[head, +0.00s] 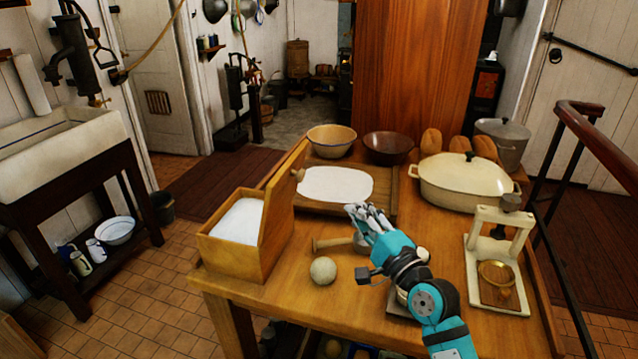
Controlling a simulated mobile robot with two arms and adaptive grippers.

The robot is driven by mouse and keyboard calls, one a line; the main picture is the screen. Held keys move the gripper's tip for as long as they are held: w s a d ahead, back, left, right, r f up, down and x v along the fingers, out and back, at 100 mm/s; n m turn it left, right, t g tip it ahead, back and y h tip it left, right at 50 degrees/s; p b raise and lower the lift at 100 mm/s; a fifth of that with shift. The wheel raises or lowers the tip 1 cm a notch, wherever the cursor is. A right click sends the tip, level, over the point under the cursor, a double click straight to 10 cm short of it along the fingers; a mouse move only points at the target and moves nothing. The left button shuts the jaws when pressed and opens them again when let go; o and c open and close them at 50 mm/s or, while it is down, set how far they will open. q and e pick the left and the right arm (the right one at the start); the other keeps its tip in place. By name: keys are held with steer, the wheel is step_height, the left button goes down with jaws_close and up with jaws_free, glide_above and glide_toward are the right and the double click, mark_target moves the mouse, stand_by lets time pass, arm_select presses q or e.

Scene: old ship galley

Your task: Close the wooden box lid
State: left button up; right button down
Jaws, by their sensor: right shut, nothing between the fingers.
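A wooden box (226,256) sits at the left end of the wooden table, with white contents (239,221) showing inside. Its lid (283,203) stands open, roughly upright along the box's right side. My right gripper (362,214) is shut and empty. It is over the middle of the table, to the right of the lid and apart from it. My left gripper is not in view.
A pale ball (323,270) and a wooden-handled tool (335,243) lie between box and gripper. Behind is a board with flattened dough (336,184). Bowls (331,140), a cream pot (463,182) and a balance-like stand (498,255) occupy the back and right.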

steer(key=s+a+p+x, duration=0.1)
steer(key=a+p+x, duration=0.1)
steer(key=x, duration=0.9)
steer(key=shift+a+p, duration=0.3)
steer(key=shift+a, duration=0.1)
steer(key=shift+w+r, duration=0.1)
steer(key=shift+r, duration=0.05)
